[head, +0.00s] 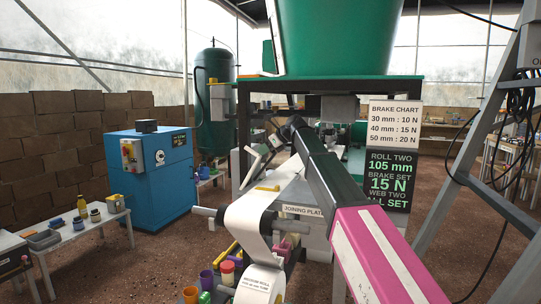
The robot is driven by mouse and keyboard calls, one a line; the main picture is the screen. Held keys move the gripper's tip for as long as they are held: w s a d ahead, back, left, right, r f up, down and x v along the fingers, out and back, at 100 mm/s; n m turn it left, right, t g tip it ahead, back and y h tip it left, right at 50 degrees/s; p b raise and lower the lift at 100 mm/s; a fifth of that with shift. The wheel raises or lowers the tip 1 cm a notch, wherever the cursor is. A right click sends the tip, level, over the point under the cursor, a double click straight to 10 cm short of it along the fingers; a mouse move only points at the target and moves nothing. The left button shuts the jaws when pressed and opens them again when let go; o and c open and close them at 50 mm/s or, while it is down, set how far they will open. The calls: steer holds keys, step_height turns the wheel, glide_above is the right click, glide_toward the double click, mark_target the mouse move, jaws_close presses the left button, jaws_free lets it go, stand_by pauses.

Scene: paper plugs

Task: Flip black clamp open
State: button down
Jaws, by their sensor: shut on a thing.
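My arm reaches from the lower right toward the machine under the green hopper. My gripper (277,138) is at its far end, small and dark among the machine parts. It is shut on a small dark part there, which looks like the black clamp, though its outline is hard to separate from the gripper. Whether the clamp is open or closed cannot be told. A pale slanted lever (252,163) stands just left of the gripper.
A paper roll (258,286) hangs at the front, with coloured cups (228,268) beside it. A blue cabinet (150,174) stands left. A brake chart sign (395,112) and a dark display (389,180) are right of my arm. A grey ladder-like frame (465,150) stands farther right.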

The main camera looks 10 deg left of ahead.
steer(key=shift+w+a+r+h, duration=0.1)
steer(key=shift+a+r+h, duration=0.1)
steer(key=shift+a+h, duration=0.25)
steer(key=shift+w+a+r+h, duration=0.15)
steer(key=shift+a+h, duration=0.1)
steer(key=shift+a, duration=0.25)
steer(key=shift+s, duration=0.1)
steer(key=c, duration=1.1)
jaws_free()
steer(key=shift+a, duration=0.1)
steer(key=v, duration=0.7)
steer(key=shift+r, duration=0.25)
